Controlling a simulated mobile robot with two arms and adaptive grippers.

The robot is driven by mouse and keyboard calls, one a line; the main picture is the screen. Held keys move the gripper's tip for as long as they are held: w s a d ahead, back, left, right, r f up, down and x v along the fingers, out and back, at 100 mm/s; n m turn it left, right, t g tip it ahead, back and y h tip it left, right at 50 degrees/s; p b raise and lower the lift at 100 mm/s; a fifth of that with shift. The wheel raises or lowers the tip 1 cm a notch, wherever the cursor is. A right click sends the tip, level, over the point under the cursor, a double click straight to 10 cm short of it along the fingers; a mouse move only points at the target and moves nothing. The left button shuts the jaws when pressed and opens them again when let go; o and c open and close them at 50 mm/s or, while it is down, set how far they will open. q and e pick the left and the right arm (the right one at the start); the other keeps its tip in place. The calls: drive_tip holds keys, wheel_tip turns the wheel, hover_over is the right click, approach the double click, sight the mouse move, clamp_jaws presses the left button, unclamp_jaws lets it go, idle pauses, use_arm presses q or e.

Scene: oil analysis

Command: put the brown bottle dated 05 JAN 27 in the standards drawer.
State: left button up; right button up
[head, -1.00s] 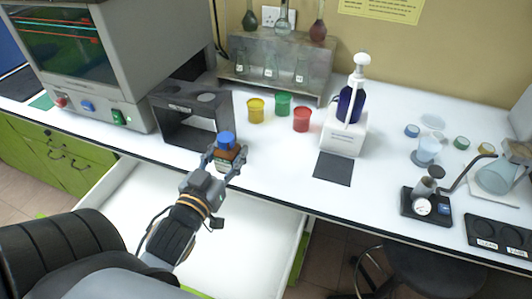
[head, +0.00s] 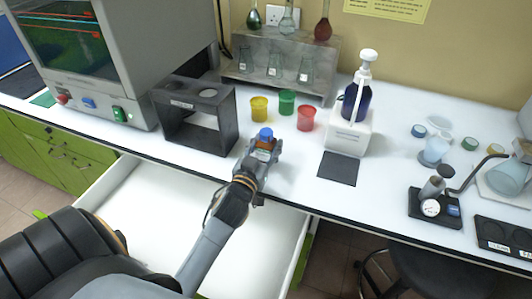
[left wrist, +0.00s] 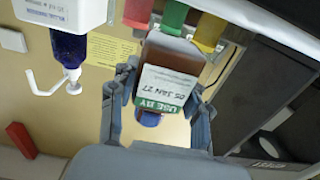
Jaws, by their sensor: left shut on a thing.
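The brown bottle (head: 264,143) has a blue cap and is held in my left gripper (head: 262,150), over the front part of the bench. In the left wrist view the bottle (left wrist: 168,70) shows its white and green label reading USE BY 05 JAN 27, between the two fingers of my left gripper (left wrist: 158,105). That view shows the bottle upside down. The open drawer (head: 150,215) is below the bench edge, with a white, empty-looking interior; my left arm hides part of it. No drawer label is readable. My right gripper is not in view.
A dark rack (head: 196,115) stands left of the bottle. Yellow (head: 259,109), green (head: 287,102) and red (head: 306,118) cups are behind it. A pump dispenser (head: 352,125) and a dark mat (head: 339,168) are to the right. A stool (head: 415,270) is below the bench.

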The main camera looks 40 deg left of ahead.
sight(263, 160)
use_arm(q)
drive_tip(key=shift+f, duration=1.35)
drive_tip(key=shift+s+f, duration=0.1)
drive_tip(key=o, duration=0.9)
drive_tip(key=shift+f, duration=0.1)
drive_tip(key=o, duration=0.4)
